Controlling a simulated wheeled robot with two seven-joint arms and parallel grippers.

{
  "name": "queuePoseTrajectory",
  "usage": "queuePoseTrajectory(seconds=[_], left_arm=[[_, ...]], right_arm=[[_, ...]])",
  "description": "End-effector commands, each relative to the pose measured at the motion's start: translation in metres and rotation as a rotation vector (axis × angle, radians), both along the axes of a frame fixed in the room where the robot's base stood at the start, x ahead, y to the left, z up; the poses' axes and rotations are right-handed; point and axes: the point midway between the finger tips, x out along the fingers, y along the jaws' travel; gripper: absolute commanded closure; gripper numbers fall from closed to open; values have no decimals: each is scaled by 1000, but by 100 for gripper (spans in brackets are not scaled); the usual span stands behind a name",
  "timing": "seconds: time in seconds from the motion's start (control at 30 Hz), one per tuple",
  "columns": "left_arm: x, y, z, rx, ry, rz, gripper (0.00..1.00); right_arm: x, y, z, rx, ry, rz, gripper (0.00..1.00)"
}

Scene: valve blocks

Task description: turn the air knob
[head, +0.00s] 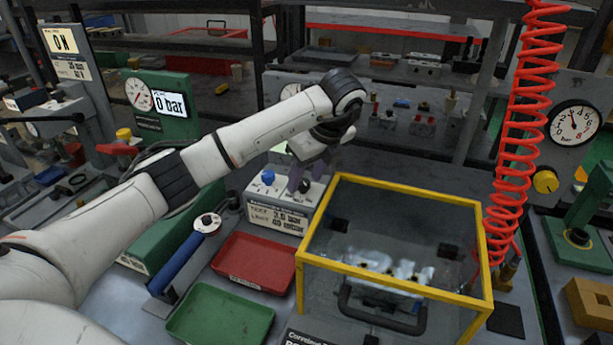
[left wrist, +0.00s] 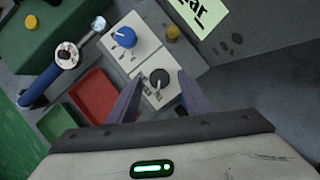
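A light box (head: 285,207) stands left of the yellow-framed case, with a blue knob (head: 268,177) and a dark knob beside it. In the left wrist view the black knob (left wrist: 159,78) and the blue knob (left wrist: 124,37) sit on separate white plates. No readable label shows which is the air knob. My left gripper (head: 298,184) points down at the box. In the left wrist view its purple fingers (left wrist: 160,76) are apart, with the black knob between them in the picture; contact cannot be seen. My right gripper is out of view.
The yellow-framed clear case (head: 390,192) stands close on the right. A red tray (head: 255,262) and a green tray (head: 222,315) lie in front. A blue-handled tool (head: 182,258) lies left. A gauge display (head: 170,104) reads 0 bar. A red coiled hose (head: 520,110) hangs right.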

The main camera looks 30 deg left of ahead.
Motion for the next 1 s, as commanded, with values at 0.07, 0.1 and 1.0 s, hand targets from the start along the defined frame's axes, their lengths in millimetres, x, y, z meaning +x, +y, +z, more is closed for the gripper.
queuePoseTrajectory(seconds=[0.07,0.1,1.0], left_arm=[[0,0,0,0,1,-1,55],[0,0,0,1,2,-1,55],[-12,-37,95,0,0,-1,55]], right_arm=[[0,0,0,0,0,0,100],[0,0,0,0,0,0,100],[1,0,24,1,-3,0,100]])
